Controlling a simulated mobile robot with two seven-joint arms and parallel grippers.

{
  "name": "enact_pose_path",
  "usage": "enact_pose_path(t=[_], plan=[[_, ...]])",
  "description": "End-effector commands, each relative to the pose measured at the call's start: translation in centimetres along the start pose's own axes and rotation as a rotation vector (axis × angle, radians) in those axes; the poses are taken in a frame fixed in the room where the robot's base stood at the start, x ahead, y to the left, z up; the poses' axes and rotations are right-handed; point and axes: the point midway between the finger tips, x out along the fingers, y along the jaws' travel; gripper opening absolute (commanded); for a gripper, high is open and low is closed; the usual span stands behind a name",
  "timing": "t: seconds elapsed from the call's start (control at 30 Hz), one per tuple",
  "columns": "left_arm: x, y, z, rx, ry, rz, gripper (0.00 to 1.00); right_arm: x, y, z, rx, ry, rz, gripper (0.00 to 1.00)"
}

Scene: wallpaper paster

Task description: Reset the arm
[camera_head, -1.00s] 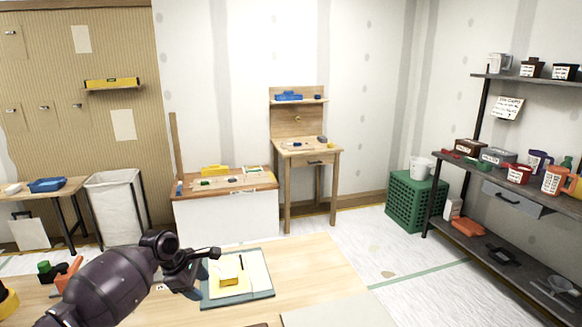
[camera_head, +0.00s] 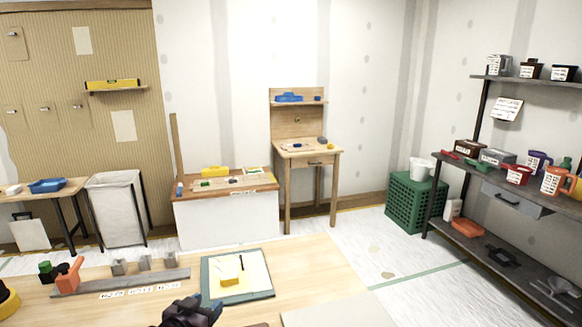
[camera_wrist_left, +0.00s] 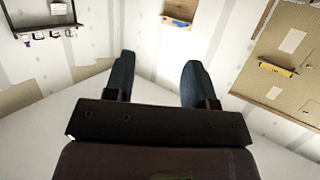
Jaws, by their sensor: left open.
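My left gripper (camera_head: 192,312) is at the bottom edge of the head view, above the near edge of the wooden table and just below the green clipboard. In the left wrist view my left gripper (camera_wrist_left: 155,82) is open, its two dark fingers apart with nothing between them, with walls and shelves beyond. Most of the left arm is outside the head view. My right gripper is not in view.
On the wooden table (camera_head: 325,262) lie a green clipboard (camera_head: 262,292) with a yellow block (camera_head: 232,272), a grey strip with labels (camera_head: 120,283) and an orange tool (camera_head: 69,277). A loaded shelf (camera_head: 520,255) stands at the right. A green crate (camera_head: 416,205) is on the floor.

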Motion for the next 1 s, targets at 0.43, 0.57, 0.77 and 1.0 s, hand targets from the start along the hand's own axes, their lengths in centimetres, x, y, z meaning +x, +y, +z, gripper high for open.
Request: enact_pose_path(t=[0.43,0.57,0.77,1.0], plan=[[-13.5,0.3,11.7,0.09,-0.04,-0.178,0.51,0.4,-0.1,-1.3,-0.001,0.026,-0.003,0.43],[-17.8,0.5,15.9,0.042,-0.124,-0.223,0.51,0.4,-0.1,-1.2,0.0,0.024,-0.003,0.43],[-23.3,1.5,22.0,-0.03,-0.254,-0.266,0.51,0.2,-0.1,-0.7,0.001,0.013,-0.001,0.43],[-26.0,2.1,24.6,-0.053,-0.316,-0.277,0.51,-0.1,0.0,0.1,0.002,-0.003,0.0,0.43]])
